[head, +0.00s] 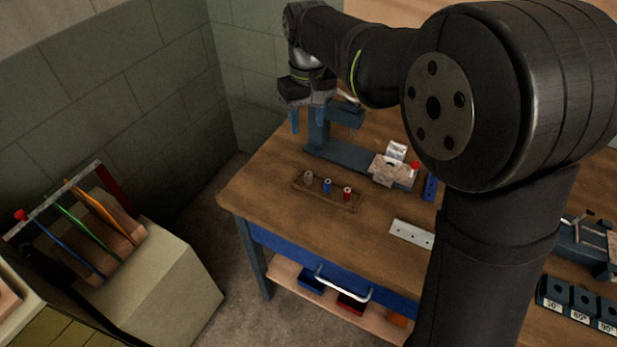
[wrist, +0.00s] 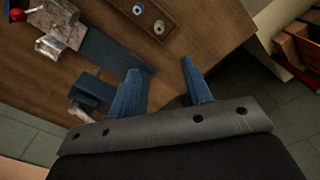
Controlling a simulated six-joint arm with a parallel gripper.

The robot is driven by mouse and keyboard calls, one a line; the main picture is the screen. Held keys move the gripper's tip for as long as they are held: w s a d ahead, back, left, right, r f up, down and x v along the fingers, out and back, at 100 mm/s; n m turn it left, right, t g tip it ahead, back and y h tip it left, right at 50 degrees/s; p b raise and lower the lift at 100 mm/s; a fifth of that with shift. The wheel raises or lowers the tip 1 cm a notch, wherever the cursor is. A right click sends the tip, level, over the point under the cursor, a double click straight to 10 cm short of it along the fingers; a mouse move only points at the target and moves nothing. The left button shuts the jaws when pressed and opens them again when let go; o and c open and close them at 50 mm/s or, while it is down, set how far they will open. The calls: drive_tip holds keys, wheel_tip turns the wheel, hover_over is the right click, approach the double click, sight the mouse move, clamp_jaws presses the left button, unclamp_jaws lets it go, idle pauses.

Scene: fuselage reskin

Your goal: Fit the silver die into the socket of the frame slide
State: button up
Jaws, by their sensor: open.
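The silver die (head: 308,176) stands at the left end of a small wooden rack (head: 335,203), beside a blue die (head: 327,186) and a red die (head: 347,194). In the wrist view the silver die (wrist: 159,27) shows from above at the top, next to the blue one. The frame slide seems to be the metal block (head: 381,172) on the blue press base (head: 340,154); its socket cannot be made out clearly. My gripper (head: 308,120) hangs above the table's back left, near the press upright. Its blue fingers (wrist: 160,88) are apart and empty.
The blue press upright (wrist: 92,90) stands close to my gripper. A red knob (head: 415,166) sits by the metal block. A light plate with holes (head: 411,233) lies at the table front. A rack of coloured tools (head: 85,215) stands left, off the table.

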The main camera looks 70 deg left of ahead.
hover_over(308, 173)
drive_tip(key=f, duration=1.2)
drive_tip(key=shift+s, duration=0.2)
drive_tip(key=shift+w+d+f, duration=0.1)
drive_tip(key=shift+f, duration=1.25)
drive_tip(key=shift+w+f, duration=0.1)
drive_tip(key=shift+f, duration=1.25)
clamp_jaws()
